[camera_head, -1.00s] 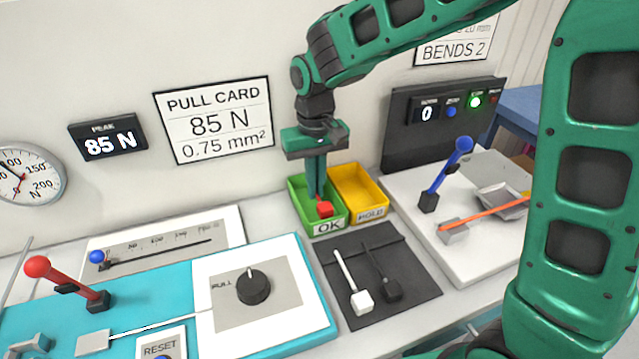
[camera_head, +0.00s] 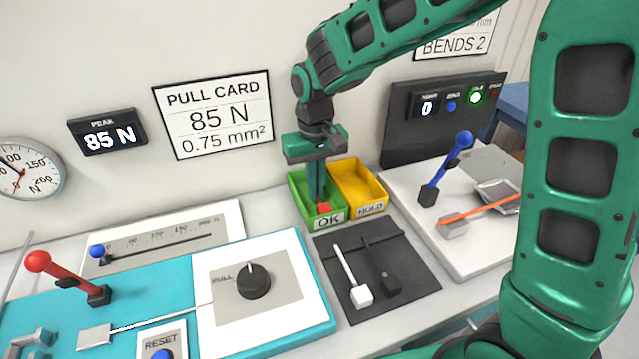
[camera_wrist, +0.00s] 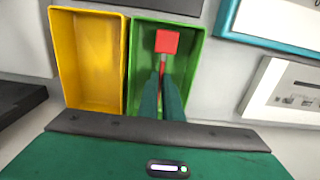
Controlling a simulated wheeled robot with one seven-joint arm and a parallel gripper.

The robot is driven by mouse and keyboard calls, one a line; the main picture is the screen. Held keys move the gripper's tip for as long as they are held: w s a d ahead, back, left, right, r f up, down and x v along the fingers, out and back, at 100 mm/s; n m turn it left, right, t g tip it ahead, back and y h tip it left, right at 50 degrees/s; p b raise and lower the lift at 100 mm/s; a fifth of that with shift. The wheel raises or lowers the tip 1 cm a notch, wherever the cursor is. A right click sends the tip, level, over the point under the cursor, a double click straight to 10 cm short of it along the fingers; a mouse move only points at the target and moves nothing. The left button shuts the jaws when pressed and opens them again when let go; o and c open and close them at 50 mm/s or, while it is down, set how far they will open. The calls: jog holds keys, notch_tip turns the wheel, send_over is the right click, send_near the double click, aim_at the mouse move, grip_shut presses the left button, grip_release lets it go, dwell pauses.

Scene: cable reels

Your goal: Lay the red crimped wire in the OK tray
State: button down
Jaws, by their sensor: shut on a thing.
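The red crimped wire (camera_head: 323,209) shows as a red block end inside the green OK tray (camera_head: 331,222). In the wrist view its red end (camera_wrist: 166,41) lies past my fingertips, near one end of the green tray (camera_wrist: 197,62), with a short bit of its shaft visible. My gripper (camera_head: 317,196) points down into the OK tray and is shut on the wire; its fingertips (camera_wrist: 162,74) are close together around the shaft. The rest of the wire is hidden by the fingers. I cannot tell whether the wire touches the tray floor.
The yellow HOLD tray (camera_head: 371,209) stands right beside the OK tray and is empty. A dark mat (camera_head: 410,270) in front holds a white and a black wire piece. A bending fixture with a blue lever (camera_head: 433,178) is to the right; the pull tester with its red lever (camera_head: 70,275) is to the left.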

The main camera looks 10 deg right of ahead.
jog(key=shift+f, duration=0.4)
jog(key=c, duration=1.9)
grip_release()
jog(key=shift+o, duration=0.2)
notch_tip(320, 180, up, 22)
jog(key=shift+f, duration=0.2)
